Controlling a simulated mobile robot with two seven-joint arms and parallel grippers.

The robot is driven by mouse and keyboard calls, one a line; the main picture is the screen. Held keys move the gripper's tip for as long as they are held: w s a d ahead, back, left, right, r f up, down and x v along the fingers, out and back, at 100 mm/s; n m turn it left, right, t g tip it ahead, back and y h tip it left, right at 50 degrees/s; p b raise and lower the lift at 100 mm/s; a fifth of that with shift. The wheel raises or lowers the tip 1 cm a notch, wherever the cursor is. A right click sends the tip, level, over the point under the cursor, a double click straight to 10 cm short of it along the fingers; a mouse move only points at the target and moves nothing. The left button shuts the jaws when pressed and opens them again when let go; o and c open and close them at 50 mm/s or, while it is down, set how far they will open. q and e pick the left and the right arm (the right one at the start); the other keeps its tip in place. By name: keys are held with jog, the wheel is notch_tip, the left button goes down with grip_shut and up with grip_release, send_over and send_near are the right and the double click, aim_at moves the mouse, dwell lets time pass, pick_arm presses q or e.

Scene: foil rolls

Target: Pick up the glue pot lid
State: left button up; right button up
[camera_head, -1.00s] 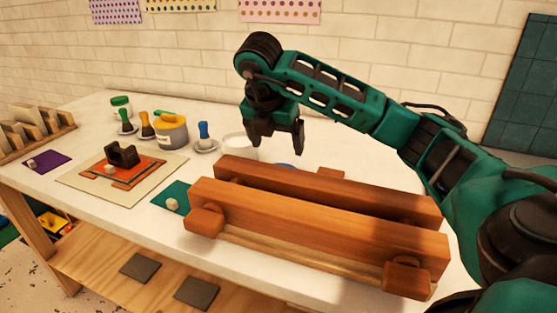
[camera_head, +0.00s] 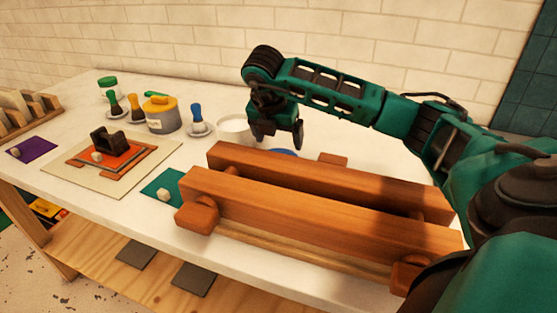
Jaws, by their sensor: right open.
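The glue pot (camera_head: 163,119) is a grey pot with a pale label, standing on the table left of centre. Its yellow lid (camera_head: 161,101) sits on top, with a small knob. A green piece (camera_head: 152,95) shows just behind or on the lid; I cannot tell which. My right gripper (camera_head: 278,137) is open and empty, pointing down above the table behind the wooden press, to the right of the pot and well apart from it. My left gripper is not in view.
A white bowl (camera_head: 232,127) and a blue-handled tool on a saucer (camera_head: 197,128) stand between pot and gripper. The long wooden press (camera_head: 320,205) fills the front right.

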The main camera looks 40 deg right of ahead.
aim_at(277, 148)
jog(key=x, duration=0.4)
jog(key=shift+w+a, duration=0.2)
jog(key=shift+a, duration=0.25)
jog(key=shift+w+d+f, duration=0.15)
jog(key=shift+d+f, duration=0.05)
jog(key=shift+f, duration=0.35)
jog(key=shift+c, duration=0.4)
jog(key=c, duration=1.1)
jog(key=shift+o, duration=0.2)
jog(key=shift+r, duration=0.1)
